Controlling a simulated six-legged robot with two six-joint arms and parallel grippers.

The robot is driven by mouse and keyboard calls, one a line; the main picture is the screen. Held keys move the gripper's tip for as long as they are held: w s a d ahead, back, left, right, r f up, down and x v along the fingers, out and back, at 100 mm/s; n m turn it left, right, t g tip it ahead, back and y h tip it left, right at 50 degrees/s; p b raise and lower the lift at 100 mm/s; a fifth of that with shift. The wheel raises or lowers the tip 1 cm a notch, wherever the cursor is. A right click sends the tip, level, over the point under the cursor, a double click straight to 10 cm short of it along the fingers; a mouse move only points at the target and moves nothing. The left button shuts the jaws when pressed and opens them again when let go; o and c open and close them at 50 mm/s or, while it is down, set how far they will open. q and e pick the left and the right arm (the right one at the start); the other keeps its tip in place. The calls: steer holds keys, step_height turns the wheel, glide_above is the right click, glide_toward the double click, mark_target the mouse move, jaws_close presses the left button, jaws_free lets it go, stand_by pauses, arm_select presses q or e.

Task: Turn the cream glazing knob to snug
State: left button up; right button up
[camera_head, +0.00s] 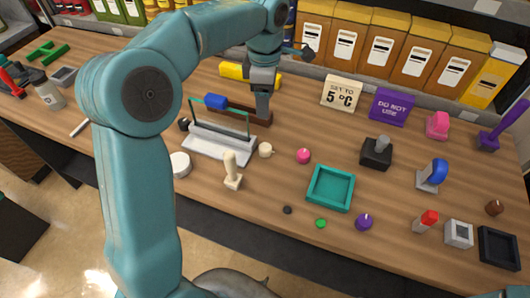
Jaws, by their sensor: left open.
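A small cream knob (265,150) sits on the wooden bench just right of a white base with an upright clear pane (221,146). A cream lever on a square base (232,172) stands nearer, to its left. My left gripper (262,112) comes in from above and points down behind the cream knob, apart from it, near the brown block with a blue end. It is open, with nothing seen between its fingers. The knob's own mark or angle is too small to read. My right gripper is not in view.
A pink knob (303,156) and a teal tray (331,189) lie to the right. A white disc (180,165) is at the left. A "SET TO 5 °C" sign (341,94) stands behind. Bare bench shows between the pink knob and black lever box (376,154).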

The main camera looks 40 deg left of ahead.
arm_select(q)
step_height(320, 180, down, 2)
glide_toward(266, 147)
step_height(266, 147, down, 8)
steer(key=shift+f, duration=0.55)
steer(key=shift+s, duration=0.15)
steer(key=c, duration=1.1)
